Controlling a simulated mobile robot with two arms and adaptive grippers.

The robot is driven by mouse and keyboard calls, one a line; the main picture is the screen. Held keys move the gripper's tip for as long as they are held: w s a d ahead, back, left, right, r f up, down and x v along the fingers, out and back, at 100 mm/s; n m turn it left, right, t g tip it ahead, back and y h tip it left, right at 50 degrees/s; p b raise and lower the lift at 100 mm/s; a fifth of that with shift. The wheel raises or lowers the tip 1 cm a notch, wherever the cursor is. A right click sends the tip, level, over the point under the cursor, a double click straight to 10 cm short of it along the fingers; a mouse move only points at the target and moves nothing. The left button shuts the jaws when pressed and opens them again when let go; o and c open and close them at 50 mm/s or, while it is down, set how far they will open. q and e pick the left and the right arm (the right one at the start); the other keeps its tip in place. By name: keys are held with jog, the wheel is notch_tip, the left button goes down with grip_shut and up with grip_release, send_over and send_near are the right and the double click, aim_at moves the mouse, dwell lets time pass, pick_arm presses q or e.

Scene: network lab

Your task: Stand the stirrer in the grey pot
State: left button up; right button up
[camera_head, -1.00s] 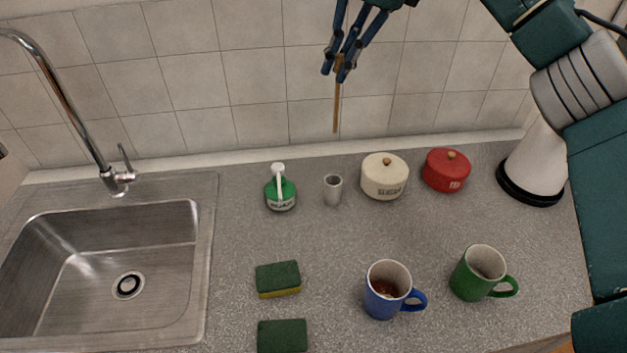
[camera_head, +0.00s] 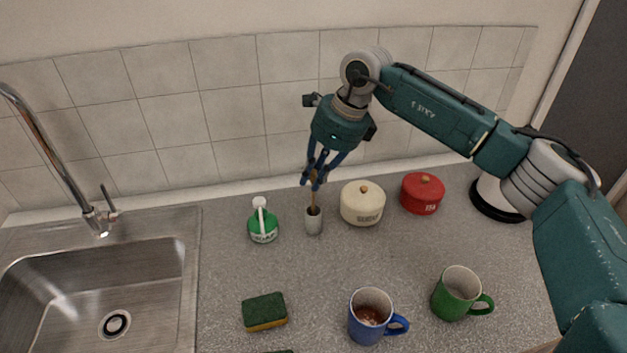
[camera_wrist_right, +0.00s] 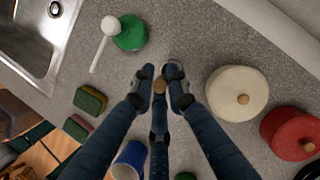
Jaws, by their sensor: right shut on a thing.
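The stirrer (camera_head: 314,198) is a thin brown wooden stick, held roughly upright. My right gripper (camera_head: 313,183) is shut on its upper part. The stirrer's lower end meets the mouth of the small grey pot (camera_head: 313,224) and appears to be inside it; how deep I cannot tell. The pot stands upright on the counter. In the right wrist view, the stirrer's top end (camera_wrist_right: 159,86) shows between the fingertips (camera_wrist_right: 160,80), and the pot is hidden behind them. My left gripper is not in view.
A green soap dispenser (camera_head: 263,225) stands left of the pot, and a cream lidded pot (camera_head: 362,208) and a red one (camera_head: 422,196) stand right. A blue mug (camera_head: 368,318), a green mug (camera_head: 455,294) and a sponge (camera_head: 264,311) are nearer. The sink (camera_head: 60,300) is left.

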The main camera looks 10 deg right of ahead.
notch_tip(320, 180, down, 2)
jog(key=shift+f, duration=0.35)
jog(key=o, duration=0.7)
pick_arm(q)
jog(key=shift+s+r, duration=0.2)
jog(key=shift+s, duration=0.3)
pick_arm(e)
jog(key=shift+o, duration=0.2)
jog(key=shift+r, duration=0.1)
jog(key=shift+r+p, duration=0.25)
jog(key=shift+p, duration=0.05)
pick_arm(q)
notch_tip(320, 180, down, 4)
jog(key=b, duration=0.4)
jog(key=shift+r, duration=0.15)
pick_arm(e)
jog(key=v, duration=1.2)
